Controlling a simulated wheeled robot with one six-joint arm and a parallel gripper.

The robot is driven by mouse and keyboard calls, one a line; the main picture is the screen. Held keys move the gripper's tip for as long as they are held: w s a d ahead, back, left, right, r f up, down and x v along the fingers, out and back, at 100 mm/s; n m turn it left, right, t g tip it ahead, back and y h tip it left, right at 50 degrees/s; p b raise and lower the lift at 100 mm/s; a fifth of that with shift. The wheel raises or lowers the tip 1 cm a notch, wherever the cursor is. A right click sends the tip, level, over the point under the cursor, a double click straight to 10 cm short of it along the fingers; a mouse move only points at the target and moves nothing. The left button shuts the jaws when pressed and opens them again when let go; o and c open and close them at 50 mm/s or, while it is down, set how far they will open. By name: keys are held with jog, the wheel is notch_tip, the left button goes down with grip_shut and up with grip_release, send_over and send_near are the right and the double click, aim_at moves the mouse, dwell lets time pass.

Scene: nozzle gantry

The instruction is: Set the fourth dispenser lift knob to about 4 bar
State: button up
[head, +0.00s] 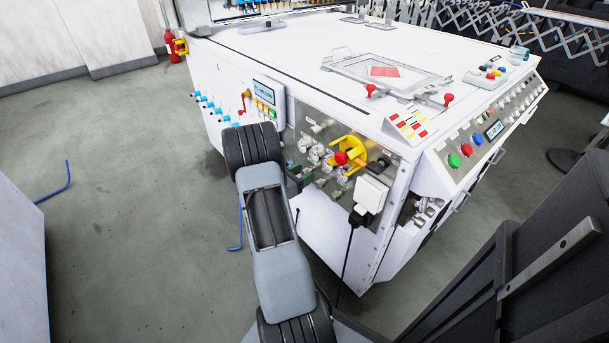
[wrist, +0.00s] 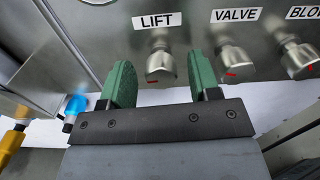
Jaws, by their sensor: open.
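The lift knob (wrist: 159,66) is a metal knob under a white "LIFT" label (wrist: 158,20) in the wrist view. A red mark shows low on its front face, left of centre. My gripper (wrist: 160,62) is open, one green finger on each side of the knob, with a visible gap on both sides. The knob is not gripped. In the head view my arm stands in front of the machine's side panel (head: 322,172), and I cannot single out the lift knob there. No gauge reading is legible.
The valve knob (wrist: 232,64) and another knob (wrist: 300,53) sit to the right in the wrist view. A blue fitting (wrist: 76,104) is left of my gripper. In the head view, a red-and-yellow switch (head: 342,158) and a white plug box (head: 371,192) stick out nearby.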

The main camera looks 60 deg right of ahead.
jog(key=shift+s+d, duration=0.15)
jog(key=shift+d, duration=0.3)
jog(key=shift+c, duration=0.2)
jog(key=c, duration=0.9)
